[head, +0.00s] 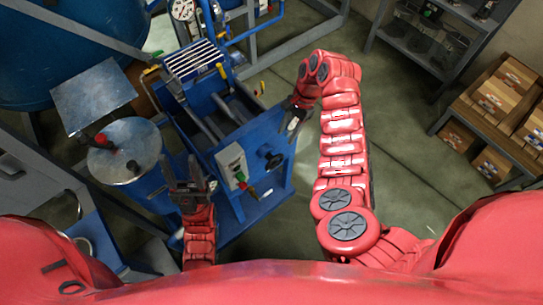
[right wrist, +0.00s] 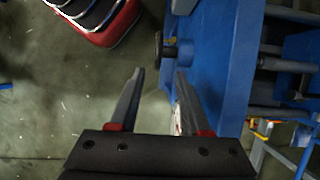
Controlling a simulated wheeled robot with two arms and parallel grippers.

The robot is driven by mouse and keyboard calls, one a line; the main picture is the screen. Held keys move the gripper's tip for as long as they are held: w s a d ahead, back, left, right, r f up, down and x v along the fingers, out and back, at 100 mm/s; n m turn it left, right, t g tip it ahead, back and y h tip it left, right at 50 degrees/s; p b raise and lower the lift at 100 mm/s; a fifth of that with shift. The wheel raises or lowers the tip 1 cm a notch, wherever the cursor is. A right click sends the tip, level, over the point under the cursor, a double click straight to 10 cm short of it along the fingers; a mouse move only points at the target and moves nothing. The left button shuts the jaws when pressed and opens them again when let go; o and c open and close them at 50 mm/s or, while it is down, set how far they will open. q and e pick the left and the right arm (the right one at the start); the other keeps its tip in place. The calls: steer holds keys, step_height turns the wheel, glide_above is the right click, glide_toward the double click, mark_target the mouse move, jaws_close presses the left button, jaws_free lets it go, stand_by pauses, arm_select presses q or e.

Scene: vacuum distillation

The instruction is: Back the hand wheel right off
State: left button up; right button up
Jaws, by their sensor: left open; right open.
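The hand wheel (head: 274,160) is a small black knob on the front face of the blue press frame (head: 225,150) in the head view. In the right wrist view the hand wheel (right wrist: 160,48) shows nearly edge-on beside the blue panel, its short stem reaching the panel. My right gripper (head: 291,121) is open and empty, above and to the right of the wheel. Its fingertips (right wrist: 160,76) point toward the wheel in the wrist view, and the wheel appears just beyond them, apart from both. My left gripper (head: 180,160) is open and empty, left of the control box.
A grey control box (head: 232,166) with buttons sits left of the wheel, with a red-and-yellow knob (head: 252,192) below it. A round metal lid (head: 125,151) with a red knob stands at left. Shelves of boxes (head: 502,92) stand at right.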

steer(key=b, duration=0.3)
glide_toward(273, 164)
steer(key=f, duration=0.4)
steer(key=shift+a+f, duration=0.15)
steer(key=shift+a, duration=0.15)
steer(key=p+x, duration=0.1)
steer(key=x, duration=0.6)
steer(key=shift+a, duration=0.15)
steer(key=shift+a+f, duration=0.15)
steer(key=shift+f, duration=0.4)
jaws_close()
